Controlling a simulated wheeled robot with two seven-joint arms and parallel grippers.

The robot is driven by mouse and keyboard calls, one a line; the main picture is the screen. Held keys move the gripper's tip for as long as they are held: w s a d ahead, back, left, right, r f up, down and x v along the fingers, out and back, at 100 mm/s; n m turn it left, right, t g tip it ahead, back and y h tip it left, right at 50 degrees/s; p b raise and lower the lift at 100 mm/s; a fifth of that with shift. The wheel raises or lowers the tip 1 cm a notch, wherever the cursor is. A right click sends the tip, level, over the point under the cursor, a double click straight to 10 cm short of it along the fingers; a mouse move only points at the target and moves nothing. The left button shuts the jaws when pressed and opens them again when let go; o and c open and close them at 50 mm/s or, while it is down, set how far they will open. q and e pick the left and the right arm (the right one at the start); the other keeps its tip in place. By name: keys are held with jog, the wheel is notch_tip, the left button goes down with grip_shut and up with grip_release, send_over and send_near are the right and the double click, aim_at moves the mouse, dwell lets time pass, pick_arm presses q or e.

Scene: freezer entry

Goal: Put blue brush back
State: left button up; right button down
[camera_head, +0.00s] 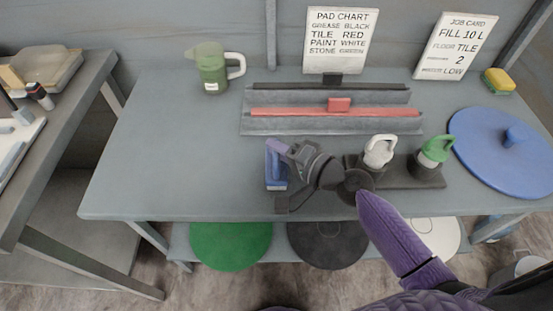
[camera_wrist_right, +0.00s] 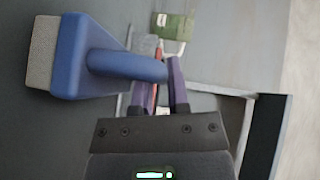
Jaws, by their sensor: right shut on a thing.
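The blue brush (camera_head: 274,165) is over the front middle of the grey table in the head view. In the right wrist view the blue brush (camera_wrist_right: 85,60) shows its blue body, blue handle and pale scrubbing face at the left. My right gripper (camera_head: 279,147) is shut on its handle; in the wrist view the purple fingers (camera_wrist_right: 158,85) are on both sides of the handle end. I cannot tell whether the brush touches the table. My left gripper is not in view.
The table (camera_head: 160,150) also holds a green jug (camera_head: 210,68), a grey rack (camera_head: 290,122) with a red bar, white-handled (camera_head: 380,150) and green-topped (camera_head: 435,150) items, a blue disc (camera_head: 500,160) and a yellow sponge (camera_head: 497,80). The left front of the table is clear.

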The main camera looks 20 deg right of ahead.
jog(key=shift+f, duration=0.45)
jog(key=shift+r, duration=0.2)
jog(key=shift+f, duration=0.25)
jog(key=c, duration=0.6)
grip_release()
jog(key=shift+r, duration=0.2)
jog(key=shift+s+d+r, duration=0.1)
jog(key=shift+s, duration=0.05)
jog(key=v, duration=1.1)
jog(key=shift+b, duration=0.35)
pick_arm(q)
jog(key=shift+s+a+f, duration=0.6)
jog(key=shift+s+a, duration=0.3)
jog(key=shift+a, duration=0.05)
pick_arm(e)
jog(key=shift+s+d+r, duration=0.15)
jog(key=shift+s, duration=0.1)
